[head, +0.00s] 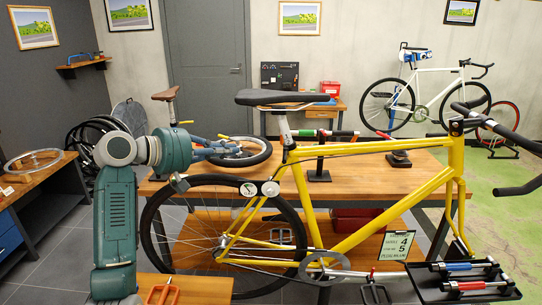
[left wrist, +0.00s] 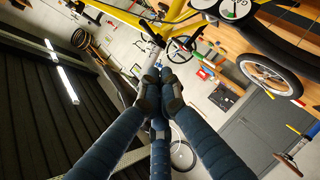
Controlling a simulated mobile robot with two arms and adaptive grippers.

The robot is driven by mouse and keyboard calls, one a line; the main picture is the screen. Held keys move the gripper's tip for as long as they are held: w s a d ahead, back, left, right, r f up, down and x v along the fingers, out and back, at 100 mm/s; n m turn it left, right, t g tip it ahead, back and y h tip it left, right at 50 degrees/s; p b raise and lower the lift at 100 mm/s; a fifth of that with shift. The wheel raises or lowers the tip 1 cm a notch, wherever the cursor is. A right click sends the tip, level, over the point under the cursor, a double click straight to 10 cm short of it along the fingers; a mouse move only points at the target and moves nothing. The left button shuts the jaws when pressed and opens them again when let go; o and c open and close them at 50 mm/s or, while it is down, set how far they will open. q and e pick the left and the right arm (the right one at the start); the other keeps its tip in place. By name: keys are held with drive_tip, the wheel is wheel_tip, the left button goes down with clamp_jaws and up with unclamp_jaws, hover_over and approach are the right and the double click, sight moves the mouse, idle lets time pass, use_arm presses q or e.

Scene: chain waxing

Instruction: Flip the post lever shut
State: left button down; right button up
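The yellow bicycle (head: 372,212) has a black saddle (head: 282,97) on a silver seat post (head: 285,130). I cannot clearly make out the post lever; the collar where the post enters the frame is small. My left gripper (head: 238,150) is level with that collar, to its left and apart from it in the head view. In the left wrist view its dark blue fingers (left wrist: 160,88) come together at the tips, with nothing visible between them. A silver post (left wrist: 153,52) and the yellow frame (left wrist: 150,22) show beyond the tips. My right gripper is not in view.
A wooden workbench (head: 400,175) stands behind the bicycle, with a wheel (head: 240,152) and a black clamp stand (head: 320,165) on it. The rear wheel (head: 150,235) is below my left arm. A black tool tray (head: 430,290) is at front right.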

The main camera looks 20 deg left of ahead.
sight(285, 156)
use_arm(q)
drive_tip(key=s+d+f+p+x, duration=0.1)
drive_tip(key=p+x, duration=0.4)
drive_tip(key=x, duration=0.8)
drive_tip(key=shift+s+d, duration=0.35)
drive_tip(key=shift+d, duration=0.2)
